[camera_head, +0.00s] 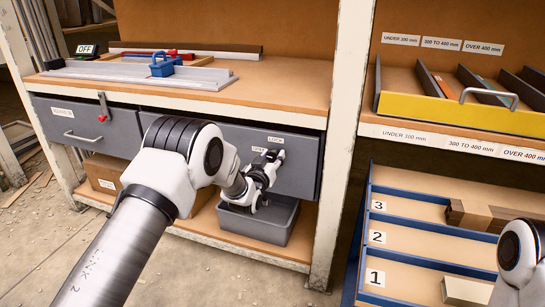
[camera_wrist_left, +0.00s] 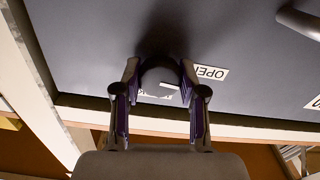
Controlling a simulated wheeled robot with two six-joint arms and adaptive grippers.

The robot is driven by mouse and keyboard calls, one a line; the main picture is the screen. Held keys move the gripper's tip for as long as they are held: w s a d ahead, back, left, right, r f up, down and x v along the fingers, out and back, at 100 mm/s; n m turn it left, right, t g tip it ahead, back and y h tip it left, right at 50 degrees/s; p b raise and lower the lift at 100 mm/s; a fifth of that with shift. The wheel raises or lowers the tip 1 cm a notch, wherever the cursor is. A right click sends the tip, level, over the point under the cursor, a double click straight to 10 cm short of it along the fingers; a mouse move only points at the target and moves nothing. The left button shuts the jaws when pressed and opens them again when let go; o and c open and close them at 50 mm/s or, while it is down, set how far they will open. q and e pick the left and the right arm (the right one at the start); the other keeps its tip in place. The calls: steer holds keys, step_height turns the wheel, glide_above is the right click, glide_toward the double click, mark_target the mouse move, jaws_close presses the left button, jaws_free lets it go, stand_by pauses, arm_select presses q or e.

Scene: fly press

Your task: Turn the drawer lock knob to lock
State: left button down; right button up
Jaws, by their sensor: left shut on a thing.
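The drawer lock knob (camera_wrist_left: 160,76) is a dark round knob on the grey drawer front (camera_head: 300,170), in shadow in the left wrist view. My left gripper (camera_head: 271,157) is at the upper right of that drawer and hides the knob in the head view. In the left wrist view my left gripper (camera_wrist_left: 160,80) has a finger on each side of the knob and is shut on it. An OPEN label (camera_wrist_left: 211,72) is beside the knob, and a second label is partly hidden. A LOCK label (camera_head: 275,140) shows in the head view. My right gripper is out of view.
A grey bin (camera_head: 290,225) stands on the shelf below the drawer. A second grey drawer (camera_head: 85,125) with a handle is at the left. The bench top (camera_head: 290,85) carries a blue-handled tool (camera_head: 162,66). A blue rack (camera_head: 410,215) stands at the right.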

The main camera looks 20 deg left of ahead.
arm_select(q)
steer(key=m+p, duration=0.1)
steer(key=m, duration=0.3)
steer(key=shift+r, duration=0.1)
steer(key=m+p, duration=0.1)
steer(key=m, duration=0.3)
steer(key=shift+m, duration=0.4)
steer(key=m, duration=0.4)
steer(key=shift+p, duration=0.35)
steer(key=shift+m, duration=1.9)
steer(key=c, duration=0.6)
jaws_free()
steer(key=shift+d, duration=0.1)
steer(key=shift+c, duration=0.2)
steer(key=shift+s, duration=0.1)
